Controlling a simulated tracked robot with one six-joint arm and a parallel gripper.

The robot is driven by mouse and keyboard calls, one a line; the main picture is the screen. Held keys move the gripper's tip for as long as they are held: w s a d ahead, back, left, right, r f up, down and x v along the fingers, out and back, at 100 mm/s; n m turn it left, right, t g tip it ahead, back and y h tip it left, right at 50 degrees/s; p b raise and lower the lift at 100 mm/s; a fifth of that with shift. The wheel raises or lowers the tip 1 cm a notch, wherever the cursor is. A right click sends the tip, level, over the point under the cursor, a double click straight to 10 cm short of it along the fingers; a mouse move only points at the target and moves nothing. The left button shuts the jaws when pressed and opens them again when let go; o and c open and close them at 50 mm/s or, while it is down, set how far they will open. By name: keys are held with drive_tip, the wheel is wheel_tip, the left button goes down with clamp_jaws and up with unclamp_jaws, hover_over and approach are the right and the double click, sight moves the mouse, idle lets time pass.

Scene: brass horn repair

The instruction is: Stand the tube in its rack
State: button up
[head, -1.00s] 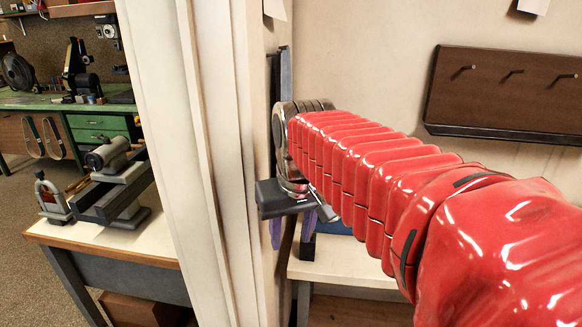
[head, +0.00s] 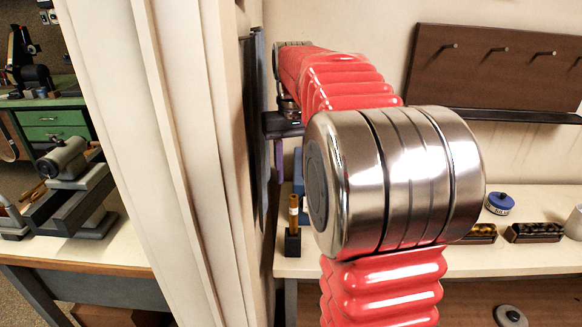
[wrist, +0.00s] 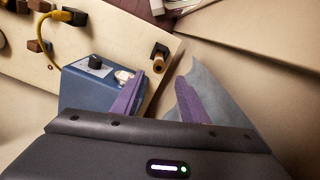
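The tube (head: 293,209), brown with a pale band, stands upright in a small black rack (head: 292,243) on the bench at the wall. In the wrist view the tube (wrist: 158,65) and the rack (wrist: 160,50) show beyond the fingertips, near the bench edge. My gripper (wrist: 158,92) is open, its two purple fingers apart with nothing held between them. In the head view my gripper (head: 279,160) is above and a little left of the tube, clear of it. My arm hides part of the bench there.
A blue box with a black knob (wrist: 88,85) stands close by the left finger. A pale partition (head: 180,130) stands left of my arm. Brushes (head: 535,232) and a blue-lidded jar (head: 501,203) are at the right of the bench. A peg board (head: 495,70) hangs above.

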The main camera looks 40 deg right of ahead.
sight(293, 212)
drive_tip(key=shift+s+d+f, duration=0.1)
wheel_tip(293, 212, down, 14)
drive_tip(key=shift+r, duration=0.2)
idle(0.7)
clamp_jaws()
idle(0.4)
drive_tip(key=shift+r, duration=0.2)
wheel_tip(293, 212, up, 10)
drive_tip(key=shift+f, duration=0.15)
idle(1.9)
drive_tip(key=shift+s+f, duration=0.1)
drive_tip(key=shift+s, duration=0.05)
